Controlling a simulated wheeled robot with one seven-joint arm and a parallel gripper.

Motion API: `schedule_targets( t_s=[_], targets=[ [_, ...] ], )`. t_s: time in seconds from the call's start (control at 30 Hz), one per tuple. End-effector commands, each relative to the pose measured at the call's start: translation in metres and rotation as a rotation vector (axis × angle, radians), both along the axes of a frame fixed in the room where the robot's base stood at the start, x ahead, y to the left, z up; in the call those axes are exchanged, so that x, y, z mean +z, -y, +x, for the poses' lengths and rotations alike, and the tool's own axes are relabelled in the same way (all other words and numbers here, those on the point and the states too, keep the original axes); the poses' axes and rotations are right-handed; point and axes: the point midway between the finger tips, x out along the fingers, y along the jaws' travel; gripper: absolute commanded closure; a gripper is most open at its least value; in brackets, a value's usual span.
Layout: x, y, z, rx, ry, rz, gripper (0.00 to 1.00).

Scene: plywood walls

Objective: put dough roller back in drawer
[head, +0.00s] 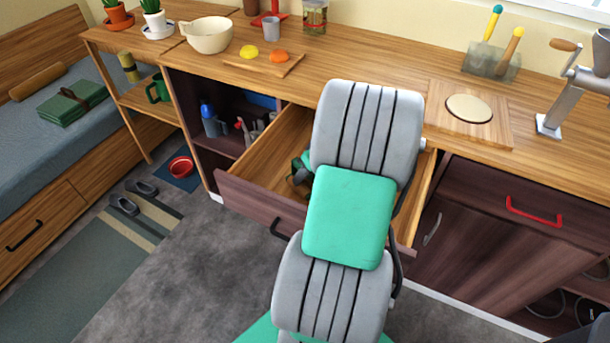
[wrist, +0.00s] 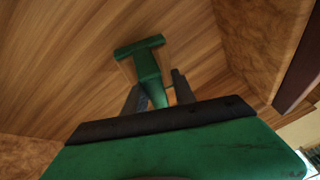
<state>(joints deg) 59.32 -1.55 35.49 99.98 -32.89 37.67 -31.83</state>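A green T-shaped tool (wrist: 146,62), which looks like the dough roller, is in the wrist view against the wooden inside of the drawer. Its crossbar is away from me and its stem runs back between my fingers. My gripper (wrist: 157,82) has two dark fingers, one on each side of the stem. I cannot tell if both press on it or if the tool touches the drawer bottom. In the head view the open drawer (head: 262,153) is pulled out from the counter. My arm covers much of it, and only a bit of green and dark gripper shows inside.
The wooden counter (head: 375,70) above holds a cream bowl (head: 209,36), a board with yellow and orange pieces, a board (head: 495,127) with flat dough, and a metal grinder (head: 572,90). Drawer walls stand close around my gripper.

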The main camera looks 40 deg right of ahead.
Motion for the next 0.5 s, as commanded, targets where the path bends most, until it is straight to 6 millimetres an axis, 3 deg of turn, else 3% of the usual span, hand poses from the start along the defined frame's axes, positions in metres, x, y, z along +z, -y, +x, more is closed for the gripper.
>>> schedule_targets(
  t_s=[0.03, 0.27, 0.5],
  targets=[
    [-0.009, -0.004, -0.004, -0.003, -0.014, 0.015, 0.57],
    [-0.01, -0.005, -0.005, -0.004, -0.017, 0.018, 0.57],
    [0.024, 0.002, -0.013, -0.006, -0.012, 0.011, 0.57]
  ],
)
